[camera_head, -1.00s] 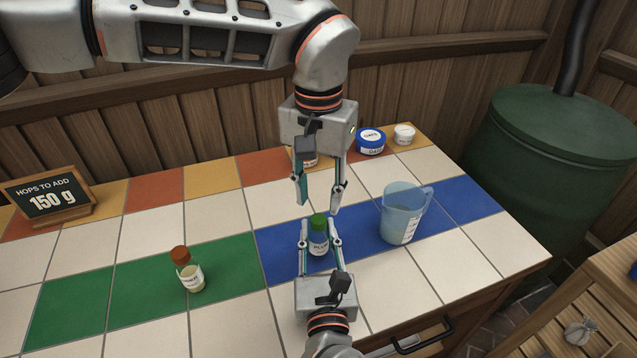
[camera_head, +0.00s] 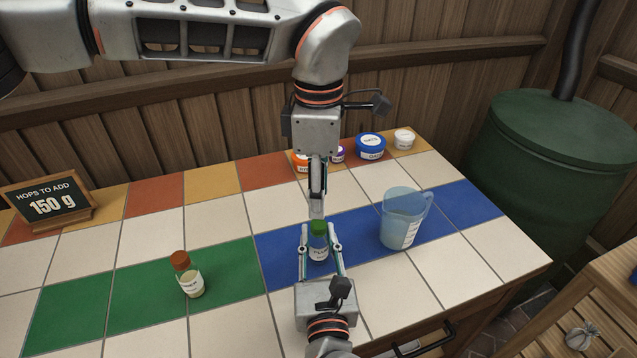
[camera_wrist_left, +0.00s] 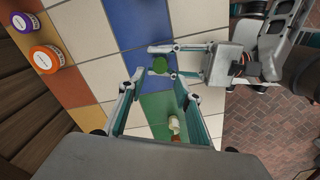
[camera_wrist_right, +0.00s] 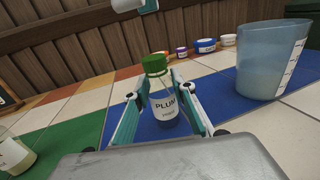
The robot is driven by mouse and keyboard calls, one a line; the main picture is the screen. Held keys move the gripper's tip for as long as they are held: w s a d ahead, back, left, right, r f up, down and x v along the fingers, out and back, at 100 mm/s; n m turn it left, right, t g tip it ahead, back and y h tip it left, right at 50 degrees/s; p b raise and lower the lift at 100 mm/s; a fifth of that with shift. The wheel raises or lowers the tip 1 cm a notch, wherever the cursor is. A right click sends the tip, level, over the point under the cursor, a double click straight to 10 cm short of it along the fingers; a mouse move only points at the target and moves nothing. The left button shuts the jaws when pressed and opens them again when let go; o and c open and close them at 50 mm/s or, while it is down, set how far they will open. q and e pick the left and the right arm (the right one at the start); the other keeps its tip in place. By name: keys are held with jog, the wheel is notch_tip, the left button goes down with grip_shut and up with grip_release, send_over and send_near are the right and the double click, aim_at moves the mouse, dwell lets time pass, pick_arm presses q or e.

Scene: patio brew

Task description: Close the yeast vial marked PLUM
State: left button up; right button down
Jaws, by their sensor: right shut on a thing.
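The PLUM vial (camera_head: 318,252) stands upright on the blue tiles, with a green cap (camera_head: 318,227) on its top. Its PLUM label (camera_wrist_right: 164,105) faces the right wrist camera. I cannot tell whether the cap is tight. My right gripper (camera_head: 320,247) is shut on the vial's body, one finger on each side. My left gripper (camera_head: 317,213) points down just above the cap and is seen edge-on. In the left wrist view its fingers are apart and empty, with the green cap (camera_wrist_left: 160,65) between and just past the tips.
A blue measuring jug (camera_head: 402,218) stands right of the vial. Another vial with a brown cap (camera_head: 190,279) stands on the green tiles. Several tubs, including a blue one (camera_head: 370,147), line the back edge. A 150 g hops sign (camera_head: 48,198) stands at the far left.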

aim_at(318, 224)
pick_arm(q)
jog(key=n, duration=0.5)
jog(key=shift+r+n, duration=0.2)
jog(key=shift+n, duration=0.2)
jog(key=n, duration=0.5)
jog(key=shift+r, duration=0.15)
jog(key=n, duration=0.5)
jog(key=shift+r+n, duration=0.2)
jog(key=shift+n, duration=0.2)
jog(key=n, duration=0.6)
jog(key=shift+r, duration=0.25)
jog(key=shift+f, duration=0.1)
jog(key=shift+f, duration=3.95)
